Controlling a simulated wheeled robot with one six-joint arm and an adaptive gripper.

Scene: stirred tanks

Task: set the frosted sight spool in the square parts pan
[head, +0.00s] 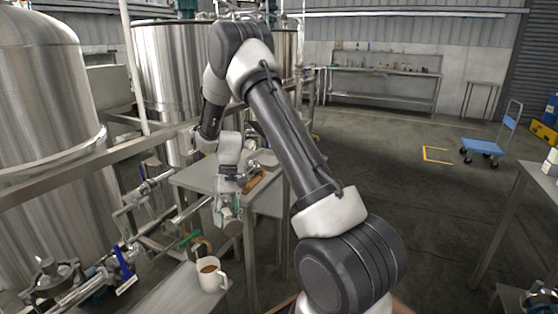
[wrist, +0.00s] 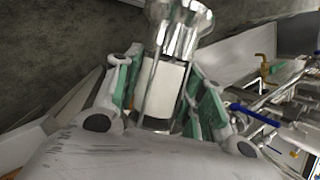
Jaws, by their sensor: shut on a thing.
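The frosted sight spool (wrist: 165,88) shows in the wrist view as a pale white tube between shiny metal ends, with thin rods beside it. My gripper (wrist: 167,92) is shut on it, with green-padded fingers on both sides. In the head view my gripper (head: 228,184) points down, and the spool (head: 228,216) hangs below it, in front of the steel table's near edge. The square parts pan cannot be made out for sure; a shallow grey shape on the steel table (head: 200,180) is partly hidden by my arm.
A brown object (head: 254,179) lies on the table close to my gripper. Pipes and valves with a blue handle (head: 124,264) crowd the left. Open floor (head: 400,195) and a blue cart (head: 482,146) are at right.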

